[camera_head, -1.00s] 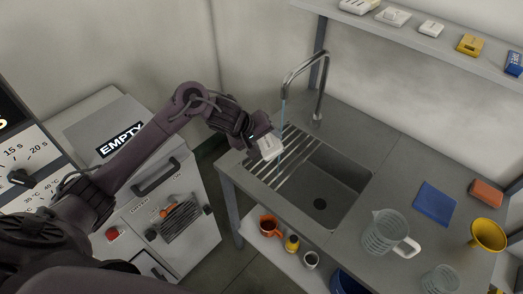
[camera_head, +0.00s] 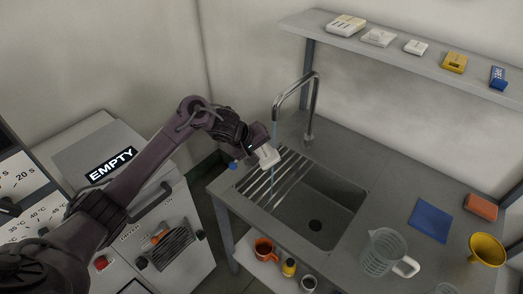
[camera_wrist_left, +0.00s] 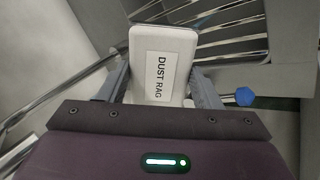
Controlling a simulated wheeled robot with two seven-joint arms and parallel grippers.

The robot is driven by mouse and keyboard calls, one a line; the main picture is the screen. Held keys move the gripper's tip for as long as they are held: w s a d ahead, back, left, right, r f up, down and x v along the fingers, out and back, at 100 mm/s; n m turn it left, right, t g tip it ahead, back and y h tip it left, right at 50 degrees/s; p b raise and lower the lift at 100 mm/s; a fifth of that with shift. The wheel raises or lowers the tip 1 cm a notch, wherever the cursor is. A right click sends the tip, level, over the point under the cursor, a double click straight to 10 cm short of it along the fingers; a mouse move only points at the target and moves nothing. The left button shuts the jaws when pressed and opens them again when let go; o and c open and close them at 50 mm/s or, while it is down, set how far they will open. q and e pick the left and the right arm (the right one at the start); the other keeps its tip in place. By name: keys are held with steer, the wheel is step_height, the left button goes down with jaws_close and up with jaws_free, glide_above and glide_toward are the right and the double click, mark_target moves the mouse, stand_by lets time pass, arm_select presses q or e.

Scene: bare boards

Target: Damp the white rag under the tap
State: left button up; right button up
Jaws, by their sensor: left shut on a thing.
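The white rag (camera_head: 268,158), a pale block labelled "DUST RAG", is in my left gripper (camera_head: 262,149). In the left wrist view the rag (camera_wrist_left: 163,65) sits between the two fingers of the left gripper (camera_wrist_left: 161,82), which are shut on it. The chrome tap (camera_head: 312,98) arches over the sink's left side, and a thin bluish water stream (camera_head: 273,190) falls from its spout. In the head view the rag overlaps the stream's line; I cannot tell whether water touches it. My right gripper is not in view.
The sink basin (camera_head: 322,205) has a ribbed drainer (camera_head: 262,187) at its left. A clear jug (camera_head: 382,252), blue cloth (camera_head: 430,220), orange sponge (camera_head: 481,206) and yellow funnel (camera_head: 487,248) stand to the right. A blue knob (camera_head: 233,165) is left of the rag.

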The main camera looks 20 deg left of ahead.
arm_select(q)
steer(key=shift+s+r+p, duration=0.1)
steer(key=shift+s+p, duration=0.25)
steer(key=shift+p, duration=0.15)
steer(key=shift+s+d+r+p, duration=0.1)
steer(key=shift+s+d+p, duration=0.05)
steer(key=shift+s+p, duration=0.9)
steer(key=s+p, duration=0.2)
steer(key=s, duration=0.1)
steer(key=s+p, duration=0.1)
steer(key=s, duration=0.1)
steer(key=shift+s+d, duration=0.1)
steer(key=shift+d, duration=0.15)
steer(key=shift+f, duration=0.2)
steer(key=shift+r, duration=0.1)
